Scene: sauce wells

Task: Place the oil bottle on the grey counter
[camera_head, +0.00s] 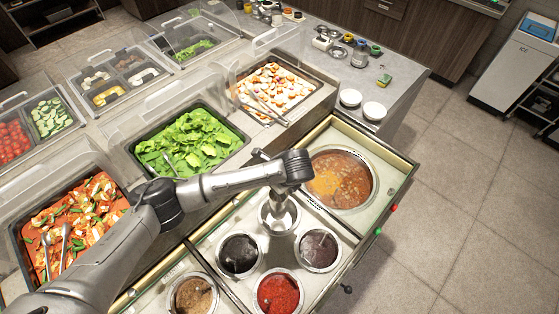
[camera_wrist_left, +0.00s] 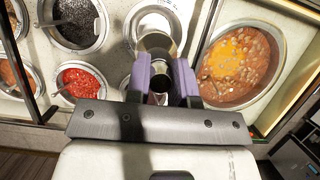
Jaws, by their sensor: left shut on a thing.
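My left gripper (camera_head: 280,203) hangs over the middle of the sauce wells, above a metal well. In the left wrist view, my left gripper's purple fingers (camera_wrist_left: 160,88) are shut on a dark, round, bottle-like thing (camera_wrist_left: 157,44), seen nearly end-on. I take it for the oil bottle, but its body is mostly hidden by the fingers. It overlaps the pale metal well behind it; I cannot tell if it touches. The grey counter (camera_head: 408,76) is at the upper right in the head view. My right gripper is not in view.
Around my gripper are wells of dark sauce (camera_head: 239,255) and red sauce (camera_head: 278,294), and a large soup pot (camera_head: 341,180). The counter holds two white bowls (camera_head: 374,111), a green-yellow sponge (camera_head: 384,80) and several small jars. Its right side is clear. Salad trays (camera_head: 245,134) stand at left.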

